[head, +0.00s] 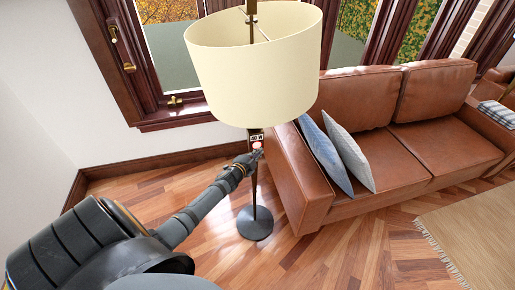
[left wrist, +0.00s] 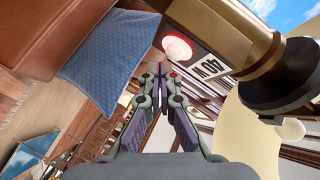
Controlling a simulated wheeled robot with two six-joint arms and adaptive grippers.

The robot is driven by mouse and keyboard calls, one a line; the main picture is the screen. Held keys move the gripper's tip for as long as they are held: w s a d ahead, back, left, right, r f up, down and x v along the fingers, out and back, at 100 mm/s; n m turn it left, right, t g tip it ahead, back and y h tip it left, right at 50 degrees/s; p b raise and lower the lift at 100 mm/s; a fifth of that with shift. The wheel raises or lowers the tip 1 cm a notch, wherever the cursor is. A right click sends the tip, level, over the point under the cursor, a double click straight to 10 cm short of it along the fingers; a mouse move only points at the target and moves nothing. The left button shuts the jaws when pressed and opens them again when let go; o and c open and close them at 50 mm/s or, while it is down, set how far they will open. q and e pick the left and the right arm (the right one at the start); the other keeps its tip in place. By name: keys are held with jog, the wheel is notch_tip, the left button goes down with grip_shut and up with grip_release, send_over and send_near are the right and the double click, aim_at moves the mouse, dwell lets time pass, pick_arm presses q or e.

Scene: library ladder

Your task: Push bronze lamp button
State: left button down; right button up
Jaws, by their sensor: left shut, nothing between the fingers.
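The floor lamp has a cream drum shade (head: 252,70), a thin pole and a dark round base (head: 255,223) on the wood floor. In the left wrist view its bronze body (left wrist: 235,25) fills the upper right, with a "40W" label (left wrist: 212,66). A round pale button with a red rim (left wrist: 177,49) sits beside the label. My left gripper (head: 250,160) is shut and empty, just below the shade at the pole. In the left wrist view its fingertips (left wrist: 163,70) are just below the button; whether they touch it I cannot tell. My right gripper is not in view.
A brown leather sofa (head: 410,125) with blue and grey cushions (head: 326,155) stands close to the right of the lamp. A wood-framed window (head: 165,60) and white wall are behind. A beige rug (head: 475,235) lies at the lower right. The floor in front is clear.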

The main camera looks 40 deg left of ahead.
pick_arm(q)
jog(key=s+d+b, duration=0.3)
jog(key=s+d, duration=0.1)
jog(key=shift+d, duration=0.3)
dwell(0.5)
jog(key=s+f+n+g, duration=0.35)
jog(key=s+f, duration=0.55)
jog(key=f, duration=0.5)
jog(key=s+f+n+g, duration=0.2)
jog(key=s+f+g, duration=0.2)
jog(key=s+f, duration=0.8)
jog(key=s+d+f+n+g, duration=0.2)
jog(key=s+f, duration=0.6)
jog(key=s, duration=0.5)
jog(key=s+d+f+n+g, duration=0.3)
jog(key=s+f, duration=0.5)
jog(key=s, duration=0.4)
jog(key=shift+s+d+f+g+h, duration=0.35)
jog(key=shift+d+g, duration=0.5)
jog(key=shift+d, duration=0.15)
